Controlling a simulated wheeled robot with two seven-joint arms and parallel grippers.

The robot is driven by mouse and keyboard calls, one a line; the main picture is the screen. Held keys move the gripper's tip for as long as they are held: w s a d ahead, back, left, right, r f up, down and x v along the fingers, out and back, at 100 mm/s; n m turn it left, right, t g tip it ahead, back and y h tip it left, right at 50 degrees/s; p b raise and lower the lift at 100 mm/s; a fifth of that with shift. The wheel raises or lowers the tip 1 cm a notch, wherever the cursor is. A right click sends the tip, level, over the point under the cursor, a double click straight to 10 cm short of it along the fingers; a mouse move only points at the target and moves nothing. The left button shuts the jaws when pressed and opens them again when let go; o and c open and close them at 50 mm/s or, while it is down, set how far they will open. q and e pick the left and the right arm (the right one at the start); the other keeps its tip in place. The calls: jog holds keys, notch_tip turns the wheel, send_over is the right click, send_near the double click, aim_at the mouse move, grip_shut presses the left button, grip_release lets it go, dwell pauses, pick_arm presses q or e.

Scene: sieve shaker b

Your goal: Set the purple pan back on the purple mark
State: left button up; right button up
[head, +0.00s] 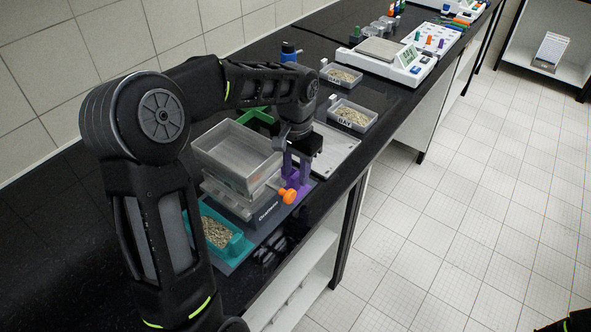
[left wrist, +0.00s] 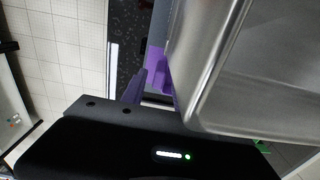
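A grey steel pan (head: 232,143) sits at the top of the stack on the shaker, and its smooth wall fills the right of the left wrist view (left wrist: 245,70). A purple piece (left wrist: 160,68) shows against the pan's side; I cannot tell whether it is its handle. My left gripper (head: 297,175) points down at the stack's right side, its two purple fingers apart. One finger (left wrist: 135,87) shows in the left wrist view beside the purple piece; the other is hidden there. No purple mark can be made out.
An orange knob (head: 289,196) is close below the left gripper. A teal tray of grain (head: 222,238) stands in front of the shaker. A white board (head: 337,150), labelled grain trays (head: 352,116) and a balance (head: 395,62) lie farther along the black bench.

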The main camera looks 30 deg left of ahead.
pick_arm(q)
jog(key=shift+r+p, duration=0.45)
jog(key=shift+r, duration=0.1)
notch_tip(320, 180, up, 12)
jog(key=shift+d, duration=0.1)
dwell(0.7)
